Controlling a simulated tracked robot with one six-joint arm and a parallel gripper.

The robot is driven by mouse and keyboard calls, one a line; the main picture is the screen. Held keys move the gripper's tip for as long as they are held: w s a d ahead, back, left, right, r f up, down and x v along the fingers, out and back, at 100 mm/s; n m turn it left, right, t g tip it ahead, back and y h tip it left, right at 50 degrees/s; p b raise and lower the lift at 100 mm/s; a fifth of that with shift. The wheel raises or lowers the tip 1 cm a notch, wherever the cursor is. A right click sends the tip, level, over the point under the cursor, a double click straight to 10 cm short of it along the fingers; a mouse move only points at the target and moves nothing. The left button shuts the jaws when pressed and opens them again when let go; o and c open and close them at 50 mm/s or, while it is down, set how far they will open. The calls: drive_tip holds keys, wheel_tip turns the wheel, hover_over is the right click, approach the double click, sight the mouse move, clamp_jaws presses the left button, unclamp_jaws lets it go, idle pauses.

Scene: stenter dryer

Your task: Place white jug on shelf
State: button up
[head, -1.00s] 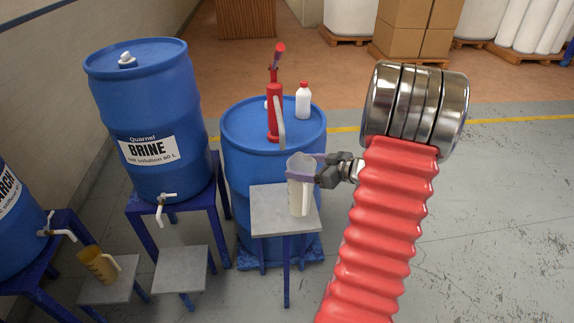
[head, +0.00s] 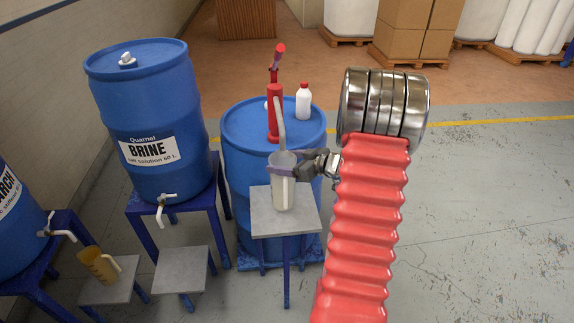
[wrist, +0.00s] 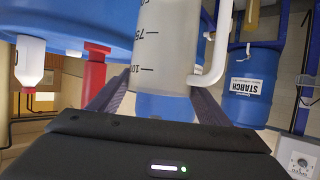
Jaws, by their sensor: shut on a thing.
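The white jug (head: 283,187) is translucent and upright, over the grey shelf (head: 262,222) in front of the middle blue drum. In the head view its mouth is under the spout of the red hand pump (head: 274,112). My gripper (head: 285,170) is shut around the jug from the right. The wrist view shows the jug (wrist: 163,50) between the two fingers (wrist: 155,98), with its markings and handle visible. I cannot tell whether the jug's base touches the shelf.
A brine drum (head: 148,115) stands on a blue stand at left, with an empty grey shelf (head: 181,269) below its tap. An amber jug (head: 99,263) sits on another small shelf. A white bottle (head: 303,102) stands on the middle drum. The floor at right is clear.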

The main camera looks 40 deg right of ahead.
drive_tip(key=shift+f, duration=0.95)
drive_tip(key=o, duration=1.4)
drive_tip(key=v, duration=1.2)
